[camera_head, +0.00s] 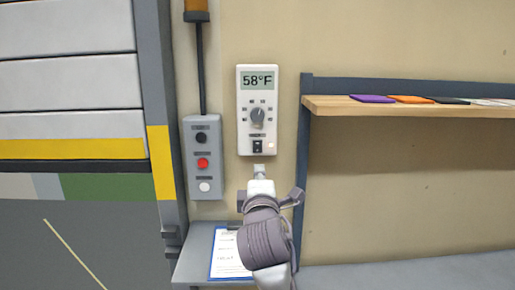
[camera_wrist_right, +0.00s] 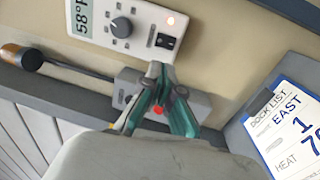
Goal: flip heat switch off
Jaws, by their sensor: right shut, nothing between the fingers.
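The white thermostat (camera_head: 244,115) is on the beige wall, with its display reading 58°F and a grey dial below it. The black heat switch (camera_head: 257,146) is near its bottom edge, with a lit indicator (camera_head: 271,145) to its right. The wrist view shows the switch (camera_wrist_right: 165,41) and the glowing light (camera_wrist_right: 170,20) clearly. My right gripper (camera_head: 260,170) is just below the thermostat, shut and empty. In the wrist view its fingertips (camera_wrist_right: 158,70) are close to the switch, apparently apart from it. My left gripper is not in view.
A grey button box (camera_head: 204,178) with black, red and white buttons hangs left of the thermostat. A clipboard (camera_head: 228,252) lies on a grey ledge below. A wooden shelf (camera_head: 340,104) with coloured folders is at right. A panelled door (camera_head: 70,80) is at left.

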